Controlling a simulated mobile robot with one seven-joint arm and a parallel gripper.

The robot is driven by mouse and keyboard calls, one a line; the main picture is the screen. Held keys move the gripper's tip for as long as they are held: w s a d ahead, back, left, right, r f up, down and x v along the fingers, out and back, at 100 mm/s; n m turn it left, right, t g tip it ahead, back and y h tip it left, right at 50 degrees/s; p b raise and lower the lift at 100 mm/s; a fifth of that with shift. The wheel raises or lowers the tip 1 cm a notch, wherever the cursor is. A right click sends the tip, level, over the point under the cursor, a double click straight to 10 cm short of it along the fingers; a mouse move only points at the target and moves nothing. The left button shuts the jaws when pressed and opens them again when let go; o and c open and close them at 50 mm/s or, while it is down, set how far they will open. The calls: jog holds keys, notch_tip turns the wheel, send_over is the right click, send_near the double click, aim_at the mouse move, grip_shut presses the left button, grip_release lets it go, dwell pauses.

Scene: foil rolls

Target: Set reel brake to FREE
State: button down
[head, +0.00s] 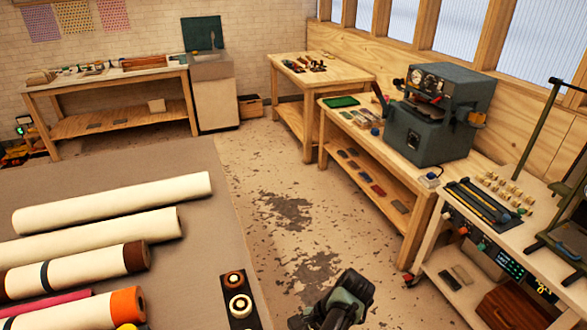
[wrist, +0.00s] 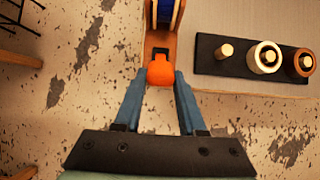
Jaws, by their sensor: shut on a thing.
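In the wrist view, an orange knob (wrist: 160,74) sits between the two blue fingers of my gripper (wrist: 162,80), which is shut on it. The knob is at the near end of a wooden frame (wrist: 149,45) that holds a blue reel part (wrist: 166,12), cut off by the top edge. The knob looks like the reel brake's handle, but no FREE marking is visible and its setting cannot be read. In the head view, my dark gripper (head: 343,303) shows at the bottom edge; the knob is not visible there.
A black strip (wrist: 214,55) with several round spools lies right of the knob on a grey surface; it also shows in the head view (head: 238,283). Large rolls (head: 110,203) lie on the left. Benches (head: 340,76) line the back and right. Worn floor between is clear.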

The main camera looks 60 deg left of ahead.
jog(key=shift+f, duration=0.1)
jog(key=shift+c, duration=2.4)
grip_release()
jog(key=p+v, duration=0.1)
jog(key=v, duration=1.2)
jog(key=shift+p, duration=0.35)
jog(key=shift+w+d, duration=0.1)
